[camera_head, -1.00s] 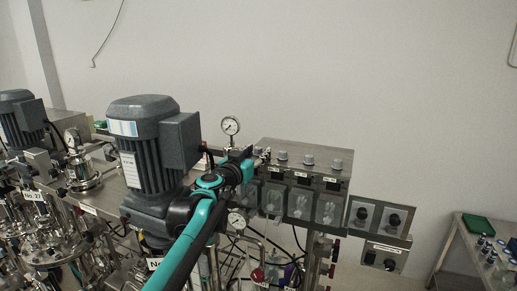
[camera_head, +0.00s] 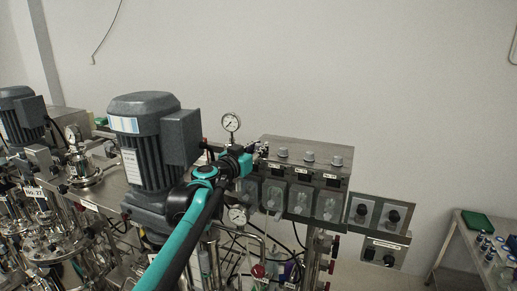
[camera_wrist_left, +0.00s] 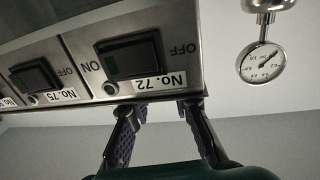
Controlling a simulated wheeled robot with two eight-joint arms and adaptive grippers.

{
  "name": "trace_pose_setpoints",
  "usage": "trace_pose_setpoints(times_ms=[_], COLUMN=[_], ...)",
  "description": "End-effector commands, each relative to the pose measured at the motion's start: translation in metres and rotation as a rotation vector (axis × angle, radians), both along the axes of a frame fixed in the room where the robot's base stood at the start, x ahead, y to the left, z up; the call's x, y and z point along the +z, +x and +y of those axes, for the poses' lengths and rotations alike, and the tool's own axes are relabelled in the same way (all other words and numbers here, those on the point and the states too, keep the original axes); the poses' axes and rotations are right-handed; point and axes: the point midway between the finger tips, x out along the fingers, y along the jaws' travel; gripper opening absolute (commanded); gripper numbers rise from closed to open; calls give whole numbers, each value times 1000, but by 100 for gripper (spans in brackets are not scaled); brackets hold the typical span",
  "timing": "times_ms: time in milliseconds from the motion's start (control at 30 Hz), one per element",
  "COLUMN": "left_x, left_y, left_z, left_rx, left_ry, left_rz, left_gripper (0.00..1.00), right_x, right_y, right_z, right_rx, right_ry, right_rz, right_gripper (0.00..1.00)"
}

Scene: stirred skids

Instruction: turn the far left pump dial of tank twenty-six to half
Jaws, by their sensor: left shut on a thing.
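The pump box (camera_head: 300,143) is a steel box with several grey dials in a row on its top, such as the one second from left (camera_head: 283,153). My left gripper (camera_head: 262,148) is at the far left end of this row, its fingers shut on the far left dial, which the gripper hides in the head view. In the left wrist view the two fingers (camera_wrist_left: 162,108) stand apart at the box edge, beside the switch labelled No. 72 (camera_wrist_left: 130,57). The dial itself and its mark cannot be made out. My right gripper is not in view.
A large grey motor (camera_head: 145,150) stands left of the box, beside my left arm. A pressure gauge (camera_head: 231,122) rises close behind the gripper. Two black knobs sit on a plate (camera_head: 378,214) at the right. A side table (camera_head: 460,250) stands far right.

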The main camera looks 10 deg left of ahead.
Motion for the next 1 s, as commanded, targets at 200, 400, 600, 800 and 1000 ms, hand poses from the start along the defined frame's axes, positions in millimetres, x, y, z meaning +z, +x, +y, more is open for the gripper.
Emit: trace_pose_setpoints(times_ms=[200, 400, 600, 800, 1000], left_x=[0, 1, 0, 0, 0], left_y=[0, -1, 0, -4, -32], left_z=[1, 1, 1, 2, 13], left_rx=[-31, -30, -30, -29, -27], left_ry=[-1, -1, -1, -1, -1], left_rz=[0, 0, 0, 0, 0], left_gripper=[0, 31, 43, 43, 43], right_x=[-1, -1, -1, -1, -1], right_y=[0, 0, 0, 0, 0], right_z=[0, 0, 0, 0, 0], right_rx=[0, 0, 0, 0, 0], right_ry=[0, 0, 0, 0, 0], right_rz=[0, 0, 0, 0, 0], right_gripper=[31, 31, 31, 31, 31])
